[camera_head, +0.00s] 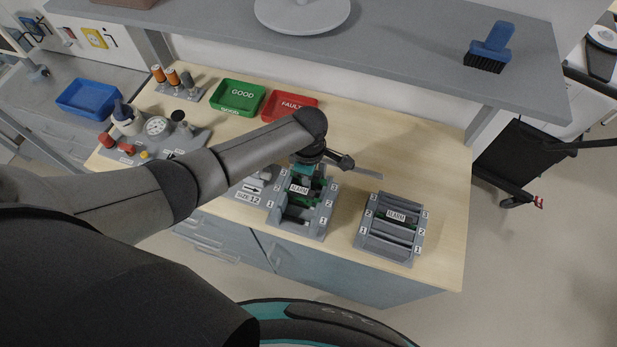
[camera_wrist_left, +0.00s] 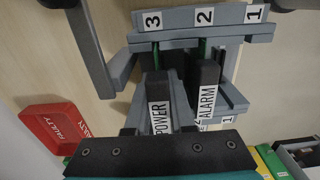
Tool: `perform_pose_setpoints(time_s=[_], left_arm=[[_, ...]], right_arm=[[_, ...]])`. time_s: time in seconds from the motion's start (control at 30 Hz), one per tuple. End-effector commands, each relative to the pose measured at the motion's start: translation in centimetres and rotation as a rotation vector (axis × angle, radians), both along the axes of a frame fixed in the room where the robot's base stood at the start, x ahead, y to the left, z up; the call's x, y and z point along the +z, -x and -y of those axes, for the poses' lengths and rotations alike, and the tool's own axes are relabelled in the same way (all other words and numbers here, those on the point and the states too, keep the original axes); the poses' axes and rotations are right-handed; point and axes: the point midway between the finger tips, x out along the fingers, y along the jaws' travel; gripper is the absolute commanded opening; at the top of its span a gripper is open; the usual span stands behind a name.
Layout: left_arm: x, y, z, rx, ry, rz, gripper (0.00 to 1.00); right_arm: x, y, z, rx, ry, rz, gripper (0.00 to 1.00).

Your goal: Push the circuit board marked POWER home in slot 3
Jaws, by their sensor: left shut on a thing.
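My left gripper (camera_head: 303,170) is over the far end of the left grey rack (camera_head: 297,231) and shut on the POWER board. In the left wrist view the black handle of the POWER board (camera_wrist_left: 157,98) lines up with slot 3, its label partly covered by my gripper. A strip of green board shows between it and the rack wall (camera_wrist_left: 175,40). I cannot tell how deep it sits. The ALARM board (camera_wrist_left: 206,88) stands beside it in slot 2; its label also shows in the head view (camera_head: 299,188). My right gripper is out of view.
A second grey rack (camera_head: 385,251) with an ALARM board stands to the right. A green GOOD tray (camera_head: 237,110) and a red FAULTY tray (camera_head: 313,101) lie behind. A grey shelf (camera_head: 400,60) overhangs the back.

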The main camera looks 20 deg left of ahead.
Motion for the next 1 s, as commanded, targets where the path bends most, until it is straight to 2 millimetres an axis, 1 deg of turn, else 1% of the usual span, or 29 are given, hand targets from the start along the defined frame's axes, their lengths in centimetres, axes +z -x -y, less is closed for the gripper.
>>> perform_pose_setpoints(time_s=[1.0], left_arm=[[-1.3, 0.0, 0.0, 0.0, 0.001, 0.001, 0.0]], right_arm=[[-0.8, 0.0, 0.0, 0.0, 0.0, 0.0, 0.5]])
